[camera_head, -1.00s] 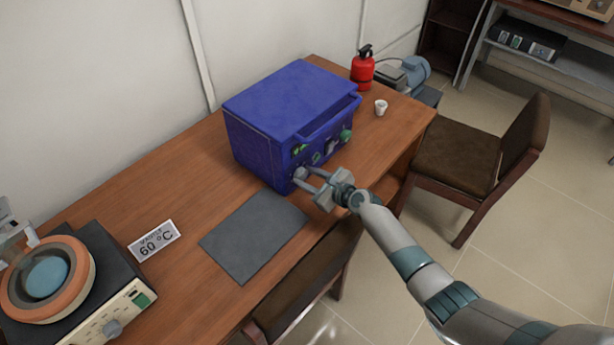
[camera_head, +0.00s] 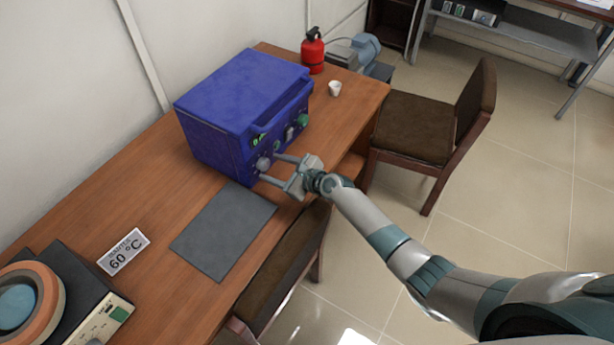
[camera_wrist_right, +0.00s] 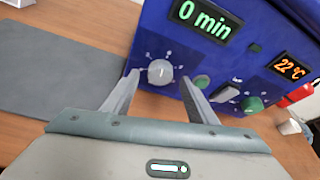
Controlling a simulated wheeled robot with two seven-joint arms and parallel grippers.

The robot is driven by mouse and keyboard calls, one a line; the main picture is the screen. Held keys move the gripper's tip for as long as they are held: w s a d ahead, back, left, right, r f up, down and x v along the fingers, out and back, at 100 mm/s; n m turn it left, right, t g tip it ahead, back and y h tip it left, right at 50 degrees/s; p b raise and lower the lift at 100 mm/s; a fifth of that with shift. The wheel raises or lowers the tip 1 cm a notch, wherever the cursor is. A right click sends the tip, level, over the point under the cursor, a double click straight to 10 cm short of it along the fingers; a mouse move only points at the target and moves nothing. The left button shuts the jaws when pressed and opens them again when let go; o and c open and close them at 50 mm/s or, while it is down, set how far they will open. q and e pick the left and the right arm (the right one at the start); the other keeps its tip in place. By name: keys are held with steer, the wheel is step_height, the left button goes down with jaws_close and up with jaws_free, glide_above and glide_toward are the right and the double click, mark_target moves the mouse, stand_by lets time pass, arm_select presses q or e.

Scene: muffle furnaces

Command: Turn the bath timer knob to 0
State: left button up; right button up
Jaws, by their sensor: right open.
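The blue bath (camera_head: 235,105) stands on the wooden table, its control panel facing my right arm. Its timer display (camera_wrist_right: 205,20) reads "0 min" in the right wrist view. The round pale grey timer knob (camera_wrist_right: 160,72) sits below that display and also shows in the head view (camera_head: 263,163). My right gripper (camera_head: 270,168) is in front of the panel, open and empty. In the wrist view its two fingers (camera_wrist_right: 160,79) point at the panel on either side of the knob, with gaps beside it. My left gripper is not in view.
A green knob (camera_wrist_right: 252,104) and a "22 °C" display (camera_wrist_right: 292,67) are farther right on the panel. A grey mat (camera_head: 224,231) lies before the bath. A "60 °C" sign (camera_head: 123,251), a heating device (camera_head: 70,290), a white cup (camera_head: 335,88) and chairs stand nearby.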

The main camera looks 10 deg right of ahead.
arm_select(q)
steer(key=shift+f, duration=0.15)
arm_select(e)
steer(key=v, duration=1.5)
arm_select(q)
steer(key=shift+b, duration=0.3)
arm_select(e)
steer(key=shift+f, duration=0.15)
